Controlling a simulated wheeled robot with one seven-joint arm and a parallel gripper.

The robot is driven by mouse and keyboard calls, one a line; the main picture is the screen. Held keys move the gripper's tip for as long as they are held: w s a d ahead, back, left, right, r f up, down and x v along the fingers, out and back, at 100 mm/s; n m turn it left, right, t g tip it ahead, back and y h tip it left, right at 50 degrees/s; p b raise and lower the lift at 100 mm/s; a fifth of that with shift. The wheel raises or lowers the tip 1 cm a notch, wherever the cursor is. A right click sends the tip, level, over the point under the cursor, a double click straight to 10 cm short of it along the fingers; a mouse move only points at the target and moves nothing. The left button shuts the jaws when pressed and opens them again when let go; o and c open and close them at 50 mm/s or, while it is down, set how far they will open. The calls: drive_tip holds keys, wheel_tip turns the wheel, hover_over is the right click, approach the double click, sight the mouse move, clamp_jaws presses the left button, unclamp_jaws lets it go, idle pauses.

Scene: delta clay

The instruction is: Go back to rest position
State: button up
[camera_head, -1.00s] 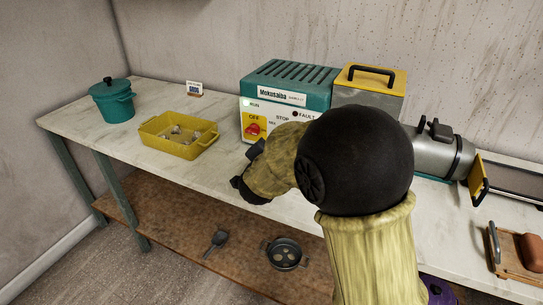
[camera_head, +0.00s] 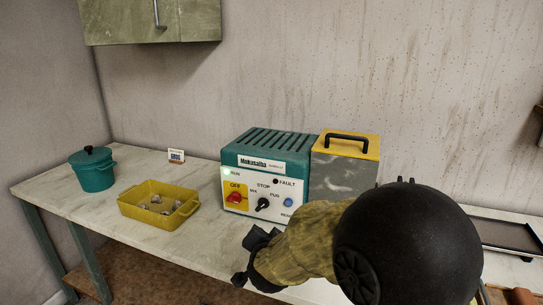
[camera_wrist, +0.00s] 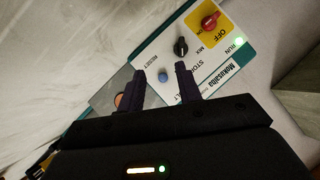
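My gripper (camera_head: 257,258) is in front of the teal and white control box (camera_head: 268,152), over the worktop's front edge in the head view. In the wrist view my gripper's dark fingers (camera_wrist: 162,72) stand apart with nothing between them. Behind them the box's panel (camera_wrist: 150,45) appears turned over, with a red OFF switch (camera_wrist: 209,21), a black knob (camera_wrist: 181,47) and a blue button (camera_wrist: 163,76). The fingers look apart from the panel. The green RUN light (camera_head: 226,171) is lit. My forearm hides part of the worktop at the right.
A yellow tray (camera_head: 127,208) with several small pieces and a teal lidded pot (camera_head: 92,172) stand on the pale worktop (camera_head: 165,244) at left. A grey box with a yellow lid (camera_head: 345,147) adjoins the control box. A cabinet (camera_head: 200,22) hangs above.

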drive_tip(key=s+d+f+n+g+p, duration=0.1)
drive_tip(key=s+d+f+n+g, duration=0.3)
drive_tip(key=s+d, duration=0.55)
drive_tip(key=s+d+f+n+g, duration=0.3)
drive_tip(key=s+d+f+g, duration=0.25)
drive_tip(key=s+d, duration=0.4)
wheel_tip(320, 180, up, 22)
drive_tip(key=a+p, duration=0.1)
drive_tip(key=p, duration=2)
drive_tip(key=shift+s+a+r+h+p, duration=0.25)
drive_tip(key=shift+s+a+h+p, duration=0.1)
drive_tip(key=shift+s, duration=0.1)
drive_tip(key=shift+g, duration=0.25)
